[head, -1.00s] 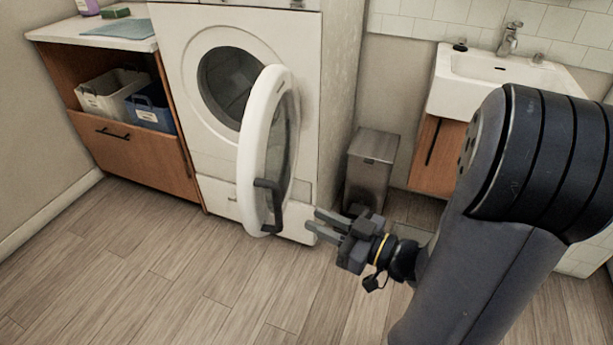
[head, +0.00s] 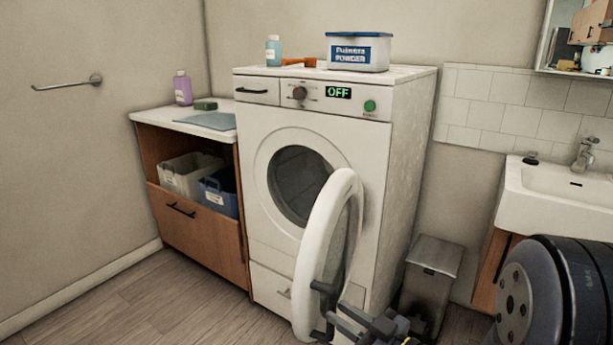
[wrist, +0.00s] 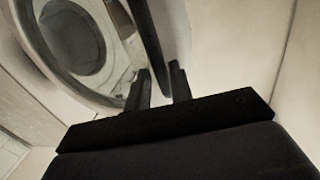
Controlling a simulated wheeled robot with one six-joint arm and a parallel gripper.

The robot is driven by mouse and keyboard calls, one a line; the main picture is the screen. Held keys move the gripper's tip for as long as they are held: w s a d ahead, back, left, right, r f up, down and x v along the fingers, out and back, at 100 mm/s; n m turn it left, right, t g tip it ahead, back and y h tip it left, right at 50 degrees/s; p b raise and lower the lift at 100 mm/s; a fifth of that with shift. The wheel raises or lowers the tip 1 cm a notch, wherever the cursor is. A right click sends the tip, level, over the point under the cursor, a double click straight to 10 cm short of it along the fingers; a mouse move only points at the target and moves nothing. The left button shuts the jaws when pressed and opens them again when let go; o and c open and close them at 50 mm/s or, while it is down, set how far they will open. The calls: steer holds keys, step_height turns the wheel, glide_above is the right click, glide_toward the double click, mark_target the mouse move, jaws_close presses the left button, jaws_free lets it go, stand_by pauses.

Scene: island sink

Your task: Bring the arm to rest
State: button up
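My gripper (head: 338,315) is at the bottom edge of the head view, just right of the dark handle (head: 325,289) of the washing machine door. Its fingers are apart and appear empty. The wrist view shows both fingertips (wrist: 159,70) with a gap and a dark bar, likely the handle, reaching between or just beyond them; contact cannot be told. The round white door (head: 317,240) stands open from the white washing machine (head: 385,150). My arm fills the lower right, and the gripper's back is cut off.
A grey bin (head: 433,258) stands right of the machine, near a white sink (head: 560,188). On the left, a wooden cabinet (head: 208,245) holds a white basket (head: 185,175) and a blue basket (head: 217,193). A powder box (head: 358,52) sits on the machine. The floor at left is clear.

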mark_target(335, 310)
steer(key=shift+x, duration=1.65)
steer(key=shift+d, duration=0.15)
